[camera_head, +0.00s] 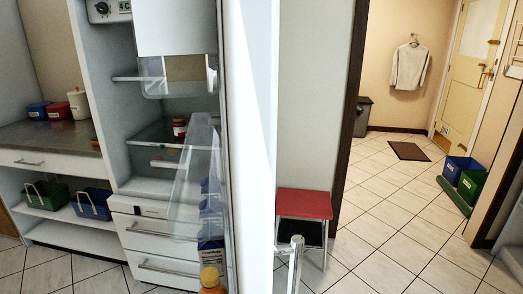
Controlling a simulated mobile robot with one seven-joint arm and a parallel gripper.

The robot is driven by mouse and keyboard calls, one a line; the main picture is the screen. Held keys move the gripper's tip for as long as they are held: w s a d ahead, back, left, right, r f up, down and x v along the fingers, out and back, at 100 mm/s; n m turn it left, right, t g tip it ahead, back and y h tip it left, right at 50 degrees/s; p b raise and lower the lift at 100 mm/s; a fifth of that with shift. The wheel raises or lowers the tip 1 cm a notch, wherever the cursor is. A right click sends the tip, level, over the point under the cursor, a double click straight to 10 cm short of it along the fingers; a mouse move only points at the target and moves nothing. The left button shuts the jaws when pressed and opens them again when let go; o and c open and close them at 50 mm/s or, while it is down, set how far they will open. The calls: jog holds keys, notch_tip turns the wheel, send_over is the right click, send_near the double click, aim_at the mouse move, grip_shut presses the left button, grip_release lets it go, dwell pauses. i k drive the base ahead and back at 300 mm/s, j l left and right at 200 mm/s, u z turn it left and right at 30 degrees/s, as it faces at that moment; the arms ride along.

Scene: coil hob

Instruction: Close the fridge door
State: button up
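The fridge (112,95) stands open at the left of the head view, with its shelves and a clear drawer showing. Its white door (250,130) is swung out towards me and is seen nearly edge-on near the middle of the picture. The door's inner side faces left and has clear racks. A bottle with an orange cap (210,279) and a dark blue carton (211,225) sit in the door. A red-lidded jar (179,127) is inside the fridge. My gripper is not in view.
A counter (48,139) with baskets below is at the left.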

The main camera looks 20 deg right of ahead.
aim_at(244, 35)
jog(key=l, duration=0.5)
jog(key=k+l+u, duration=0.15)
jog(key=l, duration=0.3)
jog(key=k+l+z, duration=0.2)
jog(key=z, duration=0.25)
jog(key=k+l+z, duration=0.2)
jog(key=z, duration=0.2)
